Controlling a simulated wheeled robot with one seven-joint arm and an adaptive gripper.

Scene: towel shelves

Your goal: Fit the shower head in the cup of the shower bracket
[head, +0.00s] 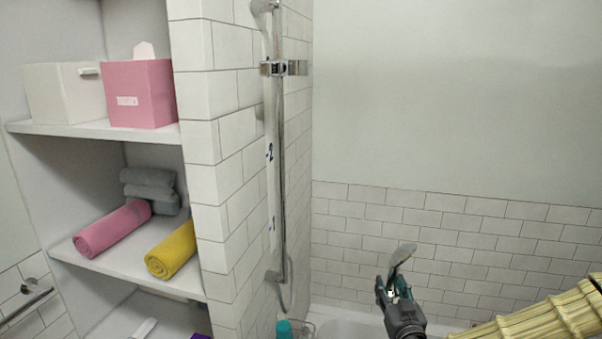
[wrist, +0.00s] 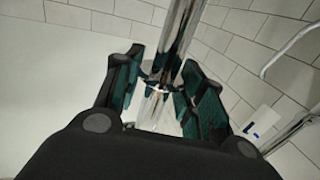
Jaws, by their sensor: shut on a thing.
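The shower bracket (head: 285,68) is a chrome holder on the upper part of the vertical chrome rail, which is fixed to the white tiled wall. My gripper (head: 396,288) is low at the right of the head view, over the tub and well below and right of the bracket. It is shut on the chrome shower head (head: 402,257), whose flat top end sticks up from the fingers. In the wrist view the shower head's chrome shaft (wrist: 180,40) stands between the two dark green finger pads (wrist: 160,90). The bracket's cup opening is too small to make out.
Shelves (head: 150,131) at the left hold a white box, a pink box (head: 143,94) and rolled pink and yellow (head: 172,251) towels. The tiled wall edge projects beside the rail. A teal item (head: 284,329) stands near the tub (head: 345,328). Space between gripper and rail looks clear.

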